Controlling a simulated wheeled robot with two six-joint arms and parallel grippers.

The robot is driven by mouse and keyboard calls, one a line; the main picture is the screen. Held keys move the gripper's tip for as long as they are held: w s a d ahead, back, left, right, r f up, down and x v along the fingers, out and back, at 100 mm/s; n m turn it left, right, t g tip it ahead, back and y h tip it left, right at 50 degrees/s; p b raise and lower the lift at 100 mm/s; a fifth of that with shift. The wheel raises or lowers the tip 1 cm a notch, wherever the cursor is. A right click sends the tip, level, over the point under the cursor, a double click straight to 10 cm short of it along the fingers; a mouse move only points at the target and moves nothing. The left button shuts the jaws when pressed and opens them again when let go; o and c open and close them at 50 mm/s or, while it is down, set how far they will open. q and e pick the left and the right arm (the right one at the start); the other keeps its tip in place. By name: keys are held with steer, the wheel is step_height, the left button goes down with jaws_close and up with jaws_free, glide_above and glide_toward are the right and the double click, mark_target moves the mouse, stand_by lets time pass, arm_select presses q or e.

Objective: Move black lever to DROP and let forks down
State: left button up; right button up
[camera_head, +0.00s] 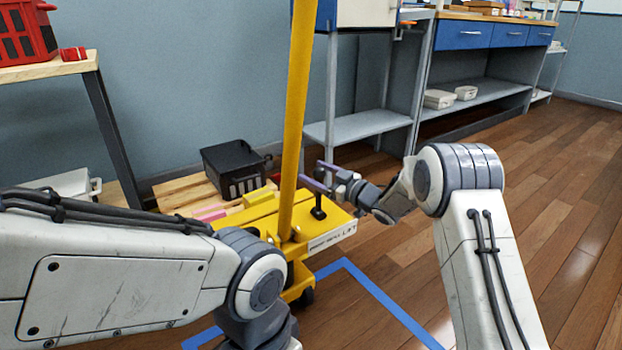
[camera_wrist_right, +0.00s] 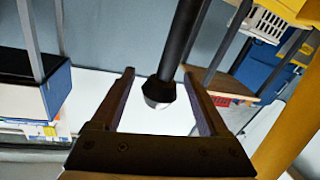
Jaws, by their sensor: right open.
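The yellow pallet jack (camera_head: 262,217) stands on the floor in the head view, with its yellow handle pole (camera_head: 297,95) rising from it. The black lever (camera_head: 318,210) stands up from its top beside the pole, near a white label (camera_head: 332,238) whose right end seems to read LIFT. My right gripper (camera_head: 316,175) is open, its two fingers just above and beside the lever. In the right wrist view the black lever (camera_wrist_right: 180,45) reaches between the open fingers of the gripper (camera_wrist_right: 162,95); contact cannot be told. My left arm shows, but its gripper does not. The forks are mostly hidden.
Wooden pallet boards with a black crate (camera_head: 236,168) lie behind the jack. A grey shelf unit (camera_head: 358,126) and a blue-drawered workbench (camera_head: 490,36) stand along the wall. Blue tape (camera_head: 385,298) marks the floor. The wooden floor at right is clear.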

steer(key=shift+b+x, duration=0.3)
steer(key=shift+x, duration=0.85)
jaws_close()
steer(key=shift+d, duration=0.1)
stand_by(0.5)
